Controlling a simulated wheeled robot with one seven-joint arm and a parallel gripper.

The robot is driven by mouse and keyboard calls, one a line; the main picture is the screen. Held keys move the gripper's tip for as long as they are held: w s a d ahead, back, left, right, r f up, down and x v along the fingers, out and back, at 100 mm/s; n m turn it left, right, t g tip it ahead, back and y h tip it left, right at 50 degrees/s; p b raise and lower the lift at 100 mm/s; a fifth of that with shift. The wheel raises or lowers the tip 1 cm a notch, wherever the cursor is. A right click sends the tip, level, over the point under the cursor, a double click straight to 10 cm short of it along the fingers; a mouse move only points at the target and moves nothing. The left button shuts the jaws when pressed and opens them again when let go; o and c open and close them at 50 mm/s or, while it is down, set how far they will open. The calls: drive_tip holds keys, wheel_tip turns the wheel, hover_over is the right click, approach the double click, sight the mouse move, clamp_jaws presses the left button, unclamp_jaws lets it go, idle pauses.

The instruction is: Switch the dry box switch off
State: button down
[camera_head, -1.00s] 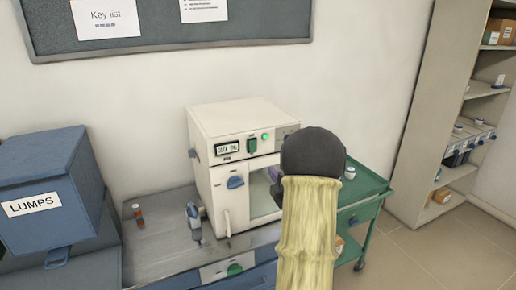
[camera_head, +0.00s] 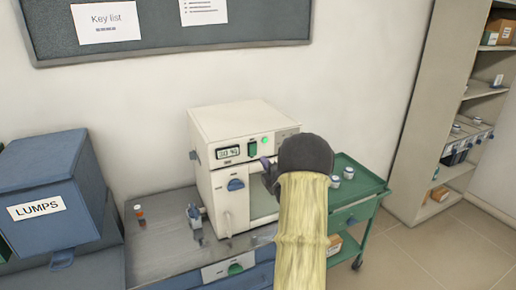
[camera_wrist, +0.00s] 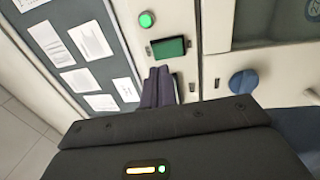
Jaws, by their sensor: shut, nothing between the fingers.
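The dry box (camera_head: 212,123) is a cream cabinet on the bench, with a small display (camera_head: 228,152) on its front. Its green switch (camera_head: 252,149) sits right of the display, below a lit green lamp (camera_head: 265,140). In the wrist view the switch (camera_wrist: 168,48) and the glowing lamp (camera_wrist: 146,19) are both clear. My gripper (camera_head: 266,163) is shut and empty, close to the front of the box, just right of and below the switch. In the wrist view its dark fingertips (camera_wrist: 159,72) end just short of the switch; contact cannot be told.
A blue knob (camera_head: 236,184) is on the box front below the display. A blue LUMPS bin (camera_head: 45,195) stands at left. A small bottle (camera_head: 140,214) and a small device (camera_head: 195,214) are on the bench. A green cart (camera_head: 360,185) stands at right.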

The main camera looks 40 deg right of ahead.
sight(254, 148)
drive_tip(key=p+x, duration=0.3)
drive_tip(key=x, duration=0.2)
drive_tip(key=shift+w+r, duration=0.2)
drive_tip(key=shift+w+d+f, duration=0.1)
drive_tip(key=shift+w+d, duration=0.05)
drive_tip(key=shift+w, duration=0.35)
